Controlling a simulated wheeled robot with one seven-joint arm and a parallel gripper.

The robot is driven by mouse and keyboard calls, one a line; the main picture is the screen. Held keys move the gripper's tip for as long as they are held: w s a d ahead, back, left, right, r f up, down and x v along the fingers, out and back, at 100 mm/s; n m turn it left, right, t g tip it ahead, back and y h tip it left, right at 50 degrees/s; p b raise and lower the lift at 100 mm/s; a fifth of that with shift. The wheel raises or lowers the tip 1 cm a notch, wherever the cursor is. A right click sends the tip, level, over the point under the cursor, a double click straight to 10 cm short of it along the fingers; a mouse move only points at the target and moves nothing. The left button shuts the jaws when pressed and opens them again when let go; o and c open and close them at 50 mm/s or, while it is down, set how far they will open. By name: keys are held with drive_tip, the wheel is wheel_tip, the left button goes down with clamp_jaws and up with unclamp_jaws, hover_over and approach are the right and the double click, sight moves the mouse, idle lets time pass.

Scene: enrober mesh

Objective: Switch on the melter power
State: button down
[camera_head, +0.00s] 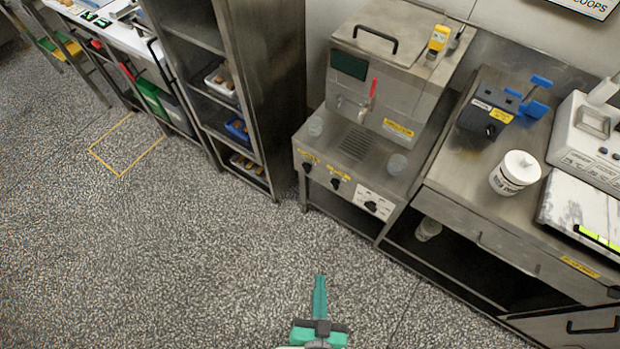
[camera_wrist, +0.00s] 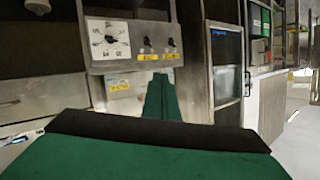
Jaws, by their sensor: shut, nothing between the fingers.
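The melter (camera_head: 383,85) is a steel machine with a lid, a dark display and a red-handled tap, standing on a steel bench. Its front panel carries two black knobs, the left knob (camera_head: 307,167) and the middle knob (camera_head: 335,183), with yellow labels, and a dial on a white plate (camera_head: 371,206) at right. In the wrist view, the dial (camera_wrist: 110,39) is at left and the two knobs (camera_wrist: 159,43) are right of it. The label text is too small to read. My green gripper (camera_head: 319,290) is shut and empty, in front of the panel and apart from it.
A steel rack (camera_head: 245,90) with trays stands left of the melter. A counter (camera_head: 465,165) at right holds a white tub (camera_head: 514,172) and a device with blue handles (camera_head: 500,105). The speckled floor (camera_head: 200,260) before the bench is clear.

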drive_tip(key=s+a+r+n, duration=0.1)
drive_tip(key=s+r, duration=0.1)
drive_tip(key=r, duration=0.4)
drive_tip(key=s+a+r+n+t, duration=0.1)
drive_tip(key=s+r+n, duration=0.1)
drive_tip(key=r, duration=0.3)
drive_tip(key=shift+s+a+r+y, duration=0.25)
drive_tip(key=shift+s+r+y, duration=0.15)
drive_tip(key=shift+s, duration=0.35)
